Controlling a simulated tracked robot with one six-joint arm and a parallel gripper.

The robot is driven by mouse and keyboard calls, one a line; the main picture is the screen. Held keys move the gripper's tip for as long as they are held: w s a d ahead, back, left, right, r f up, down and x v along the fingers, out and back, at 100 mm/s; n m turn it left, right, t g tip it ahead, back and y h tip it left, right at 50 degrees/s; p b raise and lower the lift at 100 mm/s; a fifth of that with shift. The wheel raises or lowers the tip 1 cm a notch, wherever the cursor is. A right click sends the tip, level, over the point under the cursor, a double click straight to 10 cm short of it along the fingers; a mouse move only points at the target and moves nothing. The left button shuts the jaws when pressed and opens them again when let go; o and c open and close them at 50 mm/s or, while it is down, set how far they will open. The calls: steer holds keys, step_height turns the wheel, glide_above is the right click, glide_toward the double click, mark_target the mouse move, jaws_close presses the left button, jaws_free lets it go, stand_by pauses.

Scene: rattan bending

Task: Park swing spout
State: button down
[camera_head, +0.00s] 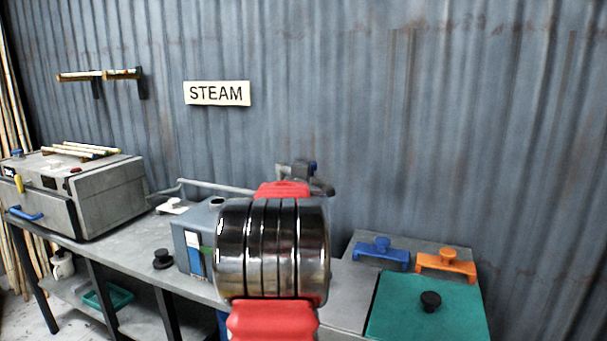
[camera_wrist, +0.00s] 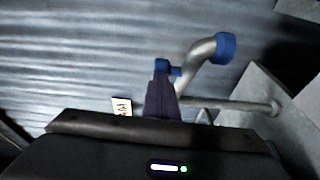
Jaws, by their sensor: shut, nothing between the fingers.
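The swing spout (camera_wrist: 203,62) is a grey bent pipe with a blue end collar in the wrist view. A small blue piece (camera_wrist: 174,70) shows at its lower left. In the head view, part of the spout (camera_head: 322,187) shows behind my arm, by the wall, with a small blue spot above it. My gripper (camera_wrist: 160,82) is shut and empty in the wrist view, its dark fingers pointing up beside the spout's left side. I cannot tell whether the fingertips touch the spout. In the head view my red and chrome arm hides most of my gripper.
A grey pipe (camera_head: 220,187) runs along the wall above the bench (camera_head: 130,240). A blue-grey tank (camera_head: 190,245) stands left of my arm. A grey steam box (camera_head: 105,195) is at far left. At right are a teal lid (camera_head: 400,305), a blue handle (camera_head: 382,252) and an orange handle (camera_head: 447,264).

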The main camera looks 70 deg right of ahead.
steer(key=shift+w+a, duration=0.1)
steer(key=shift+w, duration=0.1)
stand_by(0.3)
steer(key=s+a, duration=0.2)
steer(key=a, duration=1.1)
steer(key=shift+s+a+f, duration=0.15)
steer(key=shift+s+a, duration=0.15)
steer(key=shift+s, duration=0.05)
